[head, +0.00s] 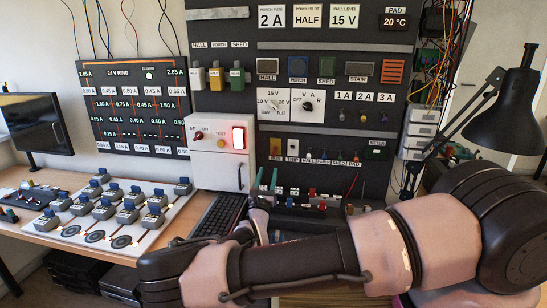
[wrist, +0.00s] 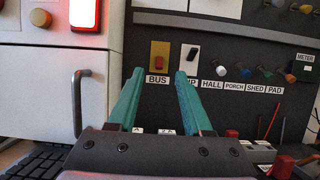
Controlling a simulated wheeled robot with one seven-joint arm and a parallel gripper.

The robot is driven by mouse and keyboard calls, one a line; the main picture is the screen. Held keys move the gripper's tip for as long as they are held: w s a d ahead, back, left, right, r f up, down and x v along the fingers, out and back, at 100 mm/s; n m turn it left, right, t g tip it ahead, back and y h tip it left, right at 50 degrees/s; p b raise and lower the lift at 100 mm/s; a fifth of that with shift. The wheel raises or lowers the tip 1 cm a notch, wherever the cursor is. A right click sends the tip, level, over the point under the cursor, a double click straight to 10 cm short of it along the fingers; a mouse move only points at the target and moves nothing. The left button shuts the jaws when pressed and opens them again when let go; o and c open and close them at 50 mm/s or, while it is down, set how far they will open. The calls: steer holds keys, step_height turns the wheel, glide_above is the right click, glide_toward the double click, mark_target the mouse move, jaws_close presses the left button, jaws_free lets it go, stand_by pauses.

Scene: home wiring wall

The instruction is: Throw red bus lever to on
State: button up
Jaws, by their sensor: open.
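The red bus lever (wrist: 160,60) sits on a yellow plate above the BUS label on the dark panel. Its red handle shows at the lower part of the plate in the wrist view. It also appears small in the head view (head: 275,148). My gripper (wrist: 160,73) is open, its two teal fingers apart on either side of the lever as seen from the wrist. In the head view my gripper (head: 268,176) is below the lever and in front of the panel. Nothing is held. I cannot tell whether a finger touches the lever.
Several coloured knobs continue rightward. A white cabinet (head: 217,170) with a handle and lit red lamp (head: 238,138) stands left. A keyboard (head: 220,213) lies below; a black lamp (head: 505,115) is right.

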glide_toward(274, 154)
steer(key=a+x, duration=0.1)
steer(key=x, duration=0.4)
steer(key=w, duration=0.1)
steer(key=w+d, duration=0.1)
steer(key=w+r, duration=0.1)
steer(key=shift+w+d, duration=0.15)
steer(key=shift+d, duration=0.15)
steer(key=shift+w+d+r, duration=0.1)
steer(key=shift+w+r, duration=0.1)
steer(key=shift+w, duration=0.3)
jaws_close()
